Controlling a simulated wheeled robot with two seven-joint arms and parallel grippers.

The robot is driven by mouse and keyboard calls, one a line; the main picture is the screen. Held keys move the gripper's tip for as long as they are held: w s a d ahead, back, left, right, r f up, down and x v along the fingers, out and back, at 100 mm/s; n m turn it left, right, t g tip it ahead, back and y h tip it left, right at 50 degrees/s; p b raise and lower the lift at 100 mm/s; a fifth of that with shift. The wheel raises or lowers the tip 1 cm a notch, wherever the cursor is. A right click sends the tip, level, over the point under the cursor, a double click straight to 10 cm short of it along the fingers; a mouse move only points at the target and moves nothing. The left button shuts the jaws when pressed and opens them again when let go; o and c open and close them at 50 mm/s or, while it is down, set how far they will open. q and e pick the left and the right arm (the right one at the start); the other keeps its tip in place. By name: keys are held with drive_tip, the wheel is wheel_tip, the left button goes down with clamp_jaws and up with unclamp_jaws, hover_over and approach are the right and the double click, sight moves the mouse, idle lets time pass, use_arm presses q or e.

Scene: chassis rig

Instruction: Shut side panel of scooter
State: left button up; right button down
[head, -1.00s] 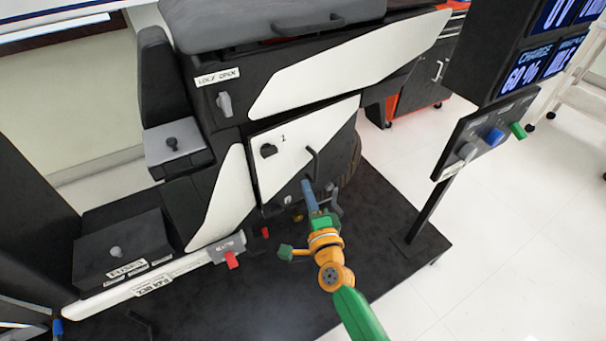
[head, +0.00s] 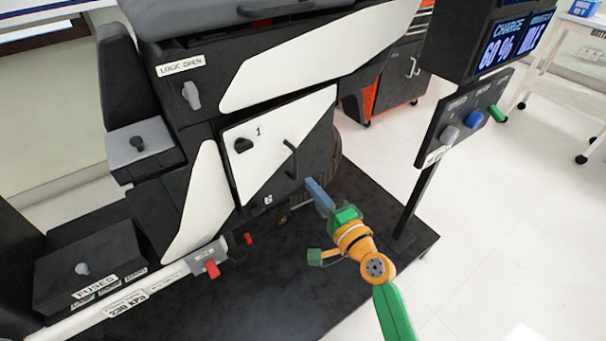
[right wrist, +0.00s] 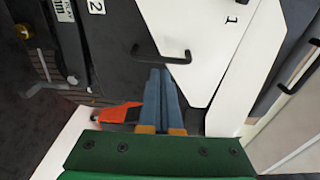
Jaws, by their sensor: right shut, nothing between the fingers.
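The scooter's side panel (head: 262,160) is white and black, marked 1, with a dark knob (head: 243,145) and a black bar handle (head: 291,160). It sits in the scooter's side, about in line with the body; I cannot tell whether it is fully flush. My right gripper (head: 310,184) is shut and empty, just right of and below the handle in the head view. In the right wrist view its blue fingers (right wrist: 161,74) are together, just below the handle (right wrist: 161,55), over the panel's dark part. My left gripper is out of view.
A grey lock knob (head: 190,95) under a LOCK OPEN label is above the panel. A post with a control board (head: 465,120) stands right of my right arm.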

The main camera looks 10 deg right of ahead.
sight(296, 168)
drive_tip(key=x, duration=0.4)
drive_tip(key=shift+w, duration=0.1)
drive_tip(key=shift+w+a+b, duration=0.1)
drive_tip(key=shift+w+b, duration=0.2)
drive_tip(key=shift+w, duration=0.05)
drive_tip(key=shift+w+a, duration=0.8)
drive_tip(key=shift+a, duration=0.1)
drive_tip(key=shift+r, duration=0.1)
